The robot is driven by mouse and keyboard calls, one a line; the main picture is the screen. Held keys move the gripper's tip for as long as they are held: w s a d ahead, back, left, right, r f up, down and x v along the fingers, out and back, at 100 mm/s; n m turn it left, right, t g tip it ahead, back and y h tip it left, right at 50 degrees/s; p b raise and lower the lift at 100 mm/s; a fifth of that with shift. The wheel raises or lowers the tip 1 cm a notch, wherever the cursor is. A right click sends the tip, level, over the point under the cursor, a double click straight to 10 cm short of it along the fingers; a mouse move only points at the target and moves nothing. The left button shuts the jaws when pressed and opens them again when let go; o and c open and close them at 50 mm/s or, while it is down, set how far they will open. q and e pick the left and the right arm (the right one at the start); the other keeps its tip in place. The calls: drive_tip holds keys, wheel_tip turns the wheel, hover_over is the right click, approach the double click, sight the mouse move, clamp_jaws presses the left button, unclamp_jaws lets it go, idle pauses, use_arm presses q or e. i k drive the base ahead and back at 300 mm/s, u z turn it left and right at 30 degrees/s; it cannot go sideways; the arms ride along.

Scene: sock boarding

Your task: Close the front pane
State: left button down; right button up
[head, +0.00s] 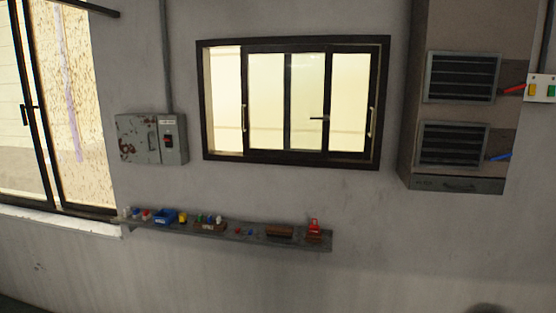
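A sliding window (293,45) with a dark frame is set in the grey wall ahead, in the upper middle of the head view. Its framed panes (308,100) stand in the middle and right of the frame. One upright handle is near the left pane edge (244,118) and another is near the right side (372,122). A small dark latch (319,119) sits between them. The left strip (226,100) shows no pane frame and looks open. I cannot tell which pane is in front. Neither of my grippers is in view.
A narrow shelf (220,230) with several small items runs below the window. A worn electrical box (140,139) is to its left, a vented cabinet (455,186) to its right. Another, larger window (85,100) is at the far left. The lower wall is bare.

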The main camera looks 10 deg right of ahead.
sight(328, 50)
drive_tip(key=u, duration=0.4)
drive_tip(key=k, duration=0.2)
drive_tip(key=z, duration=1.25)
drive_tip(key=i, duration=0.65)
drive_tip(key=z, duration=0.4)
